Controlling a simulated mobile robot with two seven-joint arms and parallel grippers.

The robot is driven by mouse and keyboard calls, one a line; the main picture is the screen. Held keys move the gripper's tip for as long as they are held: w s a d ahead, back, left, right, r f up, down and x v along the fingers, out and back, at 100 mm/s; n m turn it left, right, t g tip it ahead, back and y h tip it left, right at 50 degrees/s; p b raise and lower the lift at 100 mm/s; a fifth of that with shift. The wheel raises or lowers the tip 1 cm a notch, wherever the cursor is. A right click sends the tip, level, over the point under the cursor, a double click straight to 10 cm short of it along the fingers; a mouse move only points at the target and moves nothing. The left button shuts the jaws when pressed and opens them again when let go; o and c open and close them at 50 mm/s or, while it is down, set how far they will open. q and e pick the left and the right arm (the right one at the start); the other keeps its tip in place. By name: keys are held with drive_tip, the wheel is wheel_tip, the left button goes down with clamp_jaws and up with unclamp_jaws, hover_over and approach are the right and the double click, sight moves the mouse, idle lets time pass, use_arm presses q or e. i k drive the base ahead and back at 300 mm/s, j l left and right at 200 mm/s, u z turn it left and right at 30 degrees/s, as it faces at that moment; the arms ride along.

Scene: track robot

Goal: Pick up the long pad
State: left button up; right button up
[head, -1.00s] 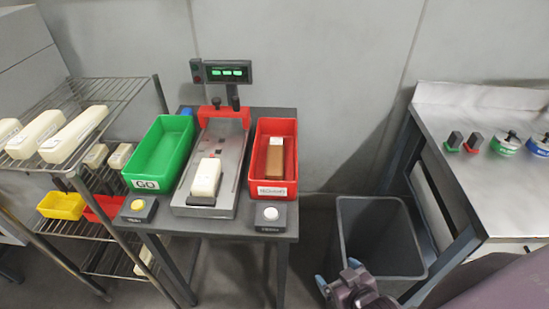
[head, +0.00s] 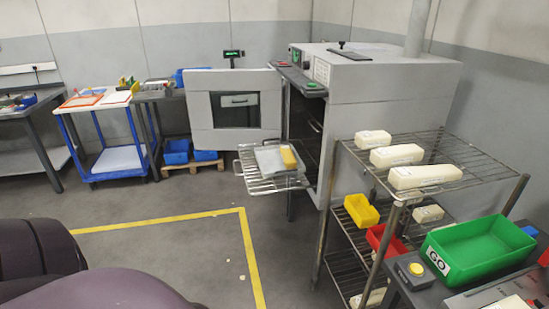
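Three cream pads lie on the wire rack's top shelf. The nearest pad (head: 425,177) looks the longest. A middle pad (head: 396,155) and a shorter far pad (head: 373,138) lie behind it, apart from each other. Another cream pad (head: 428,213) lies on the shelf below, and one (head: 368,298) is partly hidden on the lowest shelf. A further cream block (head: 508,303) shows cut off at the bottom right edge. Neither gripper is in view; only dark purple parts, probably my arm, show at the bottom left.
The wire rack (head: 460,152) also holds a yellow bin (head: 361,211) and a red bin (head: 386,243). A green GO bin (head: 480,246) stands at right.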

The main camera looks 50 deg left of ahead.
sight(289, 160)
drive_tip(key=u, duration=1.35)
drive_tip(key=i+j+z, duration=0.1)
drive_tip(key=i+j, duration=0.2)
drive_tip(key=i+j+z, duration=0.1)
drive_tip(key=i+j, duration=0.3)
drive_tip(key=i+j+z, duration=0.1)
drive_tip(key=i+j, duration=0.55)
drive_tip(key=i+j+z, duration=0.15)
drive_tip(key=i+j, duration=0.2)
drive_tip(key=j, duration=0.15)
drive_tip(key=i+j+z, duration=0.1)
drive_tip(key=i+j, duration=0.2)
drive_tip(key=j, duration=0.15)
drive_tip(key=i+j+z, duration=0.1)
drive_tip(key=i+j, duration=0.15)
drive_tip(key=j, duration=0.2)
